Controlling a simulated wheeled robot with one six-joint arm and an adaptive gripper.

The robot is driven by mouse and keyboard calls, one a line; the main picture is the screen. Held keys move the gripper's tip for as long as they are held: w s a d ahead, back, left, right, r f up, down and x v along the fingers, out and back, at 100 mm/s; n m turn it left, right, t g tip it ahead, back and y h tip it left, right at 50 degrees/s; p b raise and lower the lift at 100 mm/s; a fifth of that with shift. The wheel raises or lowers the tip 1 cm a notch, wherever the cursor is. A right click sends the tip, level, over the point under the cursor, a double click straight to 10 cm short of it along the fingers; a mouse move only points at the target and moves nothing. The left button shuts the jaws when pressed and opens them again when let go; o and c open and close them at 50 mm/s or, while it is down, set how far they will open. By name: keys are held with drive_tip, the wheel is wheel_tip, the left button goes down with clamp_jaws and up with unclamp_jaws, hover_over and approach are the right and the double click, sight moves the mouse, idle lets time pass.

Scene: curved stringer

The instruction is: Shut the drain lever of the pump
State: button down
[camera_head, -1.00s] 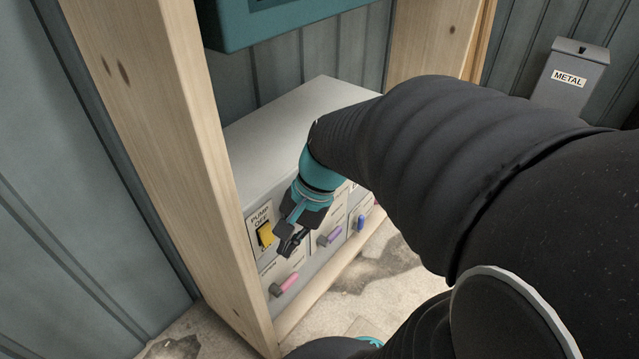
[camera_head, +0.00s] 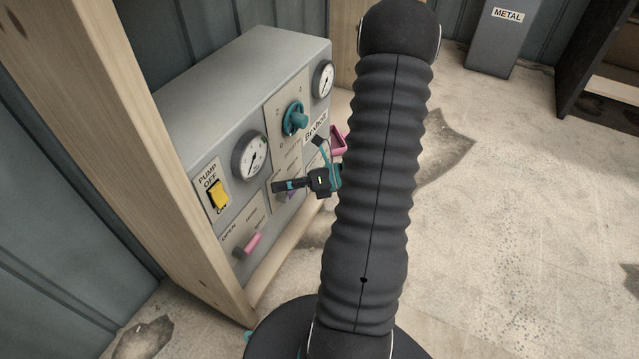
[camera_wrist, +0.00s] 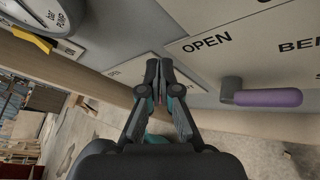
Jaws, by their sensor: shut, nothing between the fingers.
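The pump's grey panel box (camera_head: 245,80) stands between wooden posts. A pink lever (camera_head: 246,246) sits low on its left plate, below the yellow pump switch (camera_head: 218,195). A purple lever (camera_wrist: 262,97) shows in the wrist view, right of my fingers, near the word OPEN; in the head view it is mostly behind my gripper. The wrist view does not show the pink lever clearly. I cannot read which lever is the drain. My gripper (camera_head: 277,187) is shut and empty in front of the panel, fingertips together in the wrist view (camera_wrist: 158,62), touching no lever that I can see.
A gauge (camera_head: 250,155), a teal knob (camera_head: 295,118) and another gauge (camera_head: 323,80) are on the panel. A wooden post (camera_head: 150,130) stands close on the left. A metal bin (camera_head: 495,40) is at the back.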

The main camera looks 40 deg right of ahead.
drive_tip(key=s+d+f+m+t+h+b, duration=0.1)
drive_tip(key=d+f+m+t+h, duration=0.3)
drive_tip(key=d+f+m, duration=0.4)
drive_tip(key=s+d+f+m+t+h+b, duration=0.1)
drive_tip(key=s+d+f+m+t+h, duration=0.2)
drive_tip(key=d+f+m+h, duration=0.3)
wheel_tip(320, 180, down, 4)
drive_tip(key=d+m+t, duration=0.1)
drive_tip(key=m, duration=0.3)
drive_tip(key=shift+s+d+r+t, duration=0.15)
drive_tip(key=shift+s+d+t, duration=0.15)
drive_tip(key=shift+d, duration=0.1)
drive_tip(key=w+d+b, duration=0.1)
drive_tip(key=w+d, duration=0.1)
drive_tip(key=w, duration=0.9)
drive_tip(key=shift+w, duration=0.2)
drive_tip(key=shift+r+m, duration=0.1)
drive_tip(key=shift+m, duration=0.2)
